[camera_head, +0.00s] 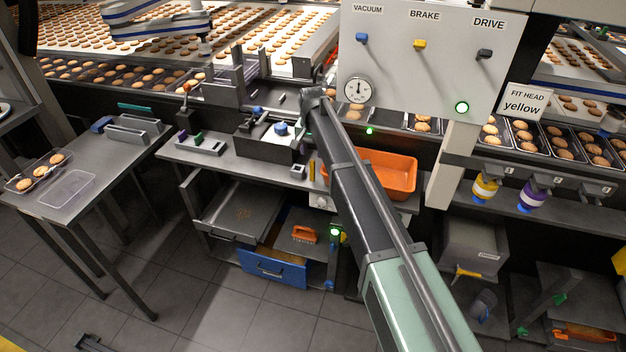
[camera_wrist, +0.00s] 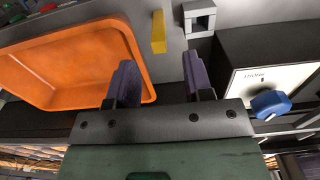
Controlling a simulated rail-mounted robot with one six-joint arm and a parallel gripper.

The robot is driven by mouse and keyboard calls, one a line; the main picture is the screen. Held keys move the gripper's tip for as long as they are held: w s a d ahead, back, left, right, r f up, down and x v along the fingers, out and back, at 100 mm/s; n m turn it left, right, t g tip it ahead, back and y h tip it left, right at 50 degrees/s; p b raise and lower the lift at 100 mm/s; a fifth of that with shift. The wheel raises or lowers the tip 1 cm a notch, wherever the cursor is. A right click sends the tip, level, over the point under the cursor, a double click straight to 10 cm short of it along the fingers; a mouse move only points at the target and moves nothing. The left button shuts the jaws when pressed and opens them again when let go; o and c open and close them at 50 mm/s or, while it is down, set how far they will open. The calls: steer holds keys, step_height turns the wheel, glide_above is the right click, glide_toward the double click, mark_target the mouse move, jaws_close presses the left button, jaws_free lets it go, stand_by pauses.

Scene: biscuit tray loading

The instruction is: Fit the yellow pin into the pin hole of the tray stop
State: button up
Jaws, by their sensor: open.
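The yellow pin (camera_head: 312,170) is a short yellow bar at the front of the grey bench, left of the orange bin. In the wrist view the pin (camera_wrist: 158,33) shows beyond my fingertips, apart from them. A small grey block with a square opening (camera_wrist: 199,6) is beside the pin; it also shows in the head view (camera_head: 298,172). I cannot tell whether it is the tray stop, and no pin hole is clear. My gripper (camera_wrist: 161,80) is open with nothing between its dark purple-grey fingers.
An orange bin (camera_wrist: 143,62) lies close to the left finger. A dark box with a white plate (camera_wrist: 303,74) and blue knob (camera_wrist: 271,104) is close on the right. A panel with levers (camera_head: 430,75) stands behind my arm. A sign (camera_head: 524,103) reads "FIT HEAD yellow".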

mark_target(312, 161)
steer(key=shift+f, duration=0.35)
step_height(312, 161, down, 5)
steer(key=b, duration=0.5)
steer(key=shift+s+f, duration=0.15)
steer(key=shift+r, duration=0.25)
jaws_close()
